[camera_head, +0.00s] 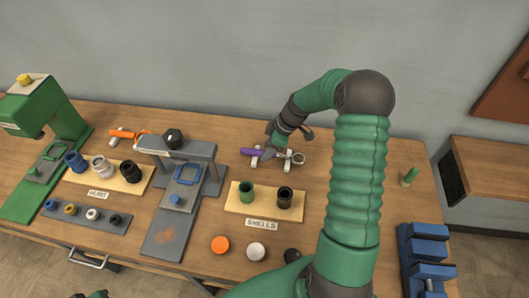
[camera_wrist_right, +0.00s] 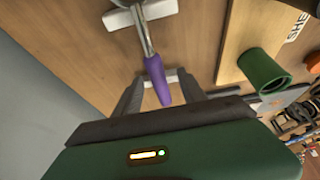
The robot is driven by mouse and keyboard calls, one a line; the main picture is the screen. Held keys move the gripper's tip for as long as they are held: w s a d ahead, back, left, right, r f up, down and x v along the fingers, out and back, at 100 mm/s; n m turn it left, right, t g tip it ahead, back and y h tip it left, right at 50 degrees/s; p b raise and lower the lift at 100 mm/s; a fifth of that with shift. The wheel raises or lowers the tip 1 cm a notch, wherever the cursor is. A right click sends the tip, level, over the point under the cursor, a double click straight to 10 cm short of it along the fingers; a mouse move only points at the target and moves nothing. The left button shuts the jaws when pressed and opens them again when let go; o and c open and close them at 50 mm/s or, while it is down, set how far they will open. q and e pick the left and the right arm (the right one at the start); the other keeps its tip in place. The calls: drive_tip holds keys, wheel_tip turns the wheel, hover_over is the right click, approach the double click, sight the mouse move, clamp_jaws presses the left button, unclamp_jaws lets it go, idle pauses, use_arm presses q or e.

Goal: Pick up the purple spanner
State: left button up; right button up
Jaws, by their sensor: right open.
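The purple spanner (camera_head: 256,151) lies on white rests (camera_head: 254,161) toward the back of the workbench, with its purple handle to the left and its metal head to the right. My right gripper (camera_head: 287,137) is above it, partly hiding its middle. In the right wrist view the purple handle of the spanner (camera_wrist_right: 156,76) lies between the two spread dark fingers of my right gripper (camera_wrist_right: 158,88). The jaws are open and not closed on it. Small dark parts at the bottom edge of the head view may be my left gripper (camera_head: 90,295), mostly cut off.
A wooden board with shells (camera_head: 236,207) stands in front of the spanner. A grey press (camera_head: 178,150) and an orange-handled tool (camera_head: 123,134) are to the left. Orange, white and black discs (camera_head: 220,245) lie near the front. A blue block (camera_head: 425,250) stands at the right.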

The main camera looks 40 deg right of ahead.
drive_tip(key=shift+w+a+f, duration=0.2)
drive_tip(key=shift+w+f, duration=0.1)
drive_tip(key=shift+f, duration=0.35)
drive_tip(key=shift+w+d+f, duration=0.15)
drive_tip(key=shift+w+f, duration=0.15)
drive_tip(key=shift+f, duration=0.05)
drive_tip(key=shift+s+d+r, duration=0.1)
drive_tip(key=shift+s+d, duration=0.05)
drive_tip(key=shift+s, duration=0.05)
drive_tip(key=c, duration=0.6)
clamp_jaws()
drive_tip(key=shift+w+r, duration=0.1)
